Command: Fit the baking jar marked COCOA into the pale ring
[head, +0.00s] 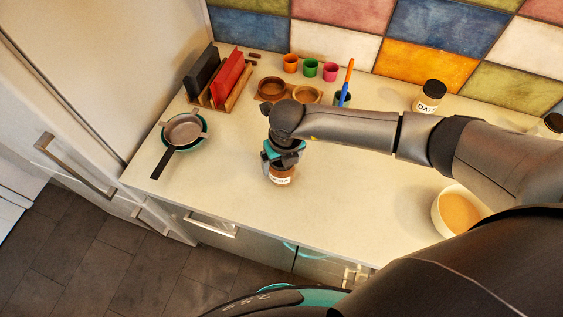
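A small brown jar (281,179) with a white label is at the middle of the counter, under my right gripper (281,162). Its label is too small to read surely. My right gripper points down with its teal fingers around the jar's top, hiding most of the lid. I cannot tell whether the fingers press on the jar, or whether it stands on the counter. A paler wooden ring (314,91) lies behind the gripper, partly hidden by my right arm. A darker brown ring (271,88) lies to its left. My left gripper is not in view.
A rack with dark and red boards (230,80) and a pan (183,131) stand at left. Orange, green and pink cups (310,68) line the back. A dark-lidded jar (429,97) stands back right, a bowl (459,212) right. Counter left of the gripper is clear.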

